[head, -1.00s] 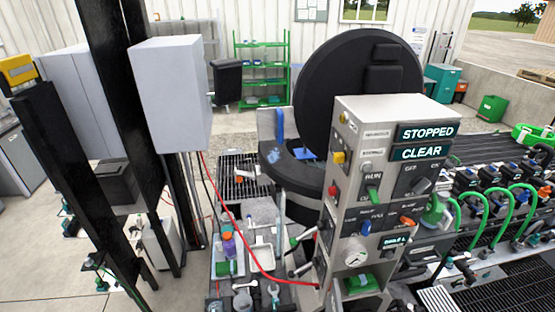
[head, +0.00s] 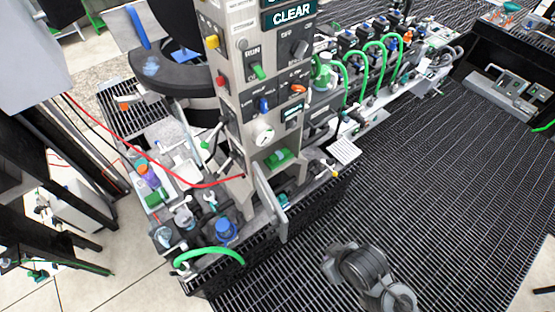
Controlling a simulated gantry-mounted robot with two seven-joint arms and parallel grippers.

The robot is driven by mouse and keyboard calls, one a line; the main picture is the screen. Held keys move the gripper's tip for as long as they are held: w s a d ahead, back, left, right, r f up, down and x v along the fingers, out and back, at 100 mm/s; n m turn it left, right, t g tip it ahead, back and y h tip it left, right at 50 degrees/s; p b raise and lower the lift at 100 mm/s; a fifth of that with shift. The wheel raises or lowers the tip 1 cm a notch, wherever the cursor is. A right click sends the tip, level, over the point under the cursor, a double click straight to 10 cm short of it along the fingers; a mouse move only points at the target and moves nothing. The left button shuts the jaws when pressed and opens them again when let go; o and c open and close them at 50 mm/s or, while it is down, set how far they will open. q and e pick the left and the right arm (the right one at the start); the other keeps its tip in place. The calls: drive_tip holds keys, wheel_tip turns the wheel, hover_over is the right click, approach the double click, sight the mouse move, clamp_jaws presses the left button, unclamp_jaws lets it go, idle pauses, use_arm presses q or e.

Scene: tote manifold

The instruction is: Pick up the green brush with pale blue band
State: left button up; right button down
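I cannot clearly make out a green brush with a pale blue band. A small green item (head: 279,158) sits in the recess low on the grey control panel, but I see no pale blue band on it. Another green item (head: 157,198) lies in the tray area to the left of the panel, too small to identify. A grey jointed part, likely of my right arm, shows at the bottom right of centre over the dark grating. No fingertips can be made out on it. My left gripper is out of view.
The grey control panel (head: 238,85) stands upright with a hinged plate (head: 270,205) at its front. A red hose (head: 190,184) crosses left of it. A blue-capped item (head: 226,231) and green hose (head: 210,251) are at the front. Dark grating (head: 440,190) lies open at right.

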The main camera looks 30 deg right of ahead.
drive_tip(key=c, duration=1.8)
unclamp_jaws()
drive_tip(key=o, duration=1.7)
drive_tip(key=shift+a, duration=0.15)
